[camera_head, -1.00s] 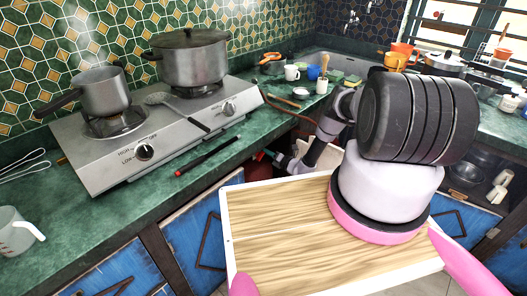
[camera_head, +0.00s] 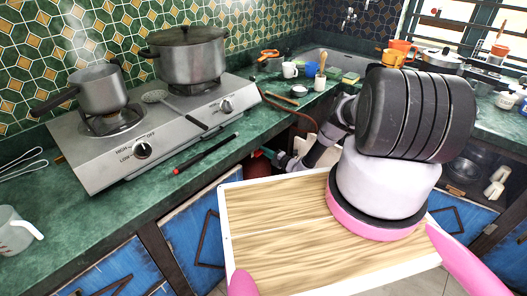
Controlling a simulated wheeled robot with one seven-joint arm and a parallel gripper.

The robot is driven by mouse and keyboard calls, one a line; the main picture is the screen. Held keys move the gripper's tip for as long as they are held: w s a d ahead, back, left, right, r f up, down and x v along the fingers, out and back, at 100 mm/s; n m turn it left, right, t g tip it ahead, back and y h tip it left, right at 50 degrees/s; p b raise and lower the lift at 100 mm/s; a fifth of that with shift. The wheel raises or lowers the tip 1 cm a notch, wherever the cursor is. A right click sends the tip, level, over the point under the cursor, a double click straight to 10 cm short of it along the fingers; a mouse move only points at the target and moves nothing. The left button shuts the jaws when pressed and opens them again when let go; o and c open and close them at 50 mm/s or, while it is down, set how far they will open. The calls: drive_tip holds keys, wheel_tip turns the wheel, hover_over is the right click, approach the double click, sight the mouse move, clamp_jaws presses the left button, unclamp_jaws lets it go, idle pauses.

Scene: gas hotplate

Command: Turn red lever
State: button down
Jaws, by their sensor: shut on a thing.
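My gripper (camera_head: 272,156) reaches into the dark opening under the counter, below the front edge beside the stove. It looks small, and its fingers are shut on a small red part, which I take to be the red lever (camera_head: 257,154). The fingers and the shade hide most of the lever, so its angle cannot be told. A dark red rounded body, like a gas cylinder (camera_head: 260,169), shows just below it in the opening.
A two-burner gas hotplate (camera_head: 165,140) stands on the green counter with a saucepan (camera_head: 101,90) and a large pot (camera_head: 188,57). A red-tipped black stick (camera_head: 205,155) lies by the counter edge. Blue cabinet doors (camera_head: 205,232) flank the opening. An orange hose (camera_head: 290,108) runs over the edge.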

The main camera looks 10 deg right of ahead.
idle(0.4)
drive_tip(key=c, duration=0.9)
unclamp_jaws()
drive_tip(key=v, duration=1)
drive_tip(key=shift+s+d, duration=0.2)
drive_tip(key=shift+s, duration=0.15)
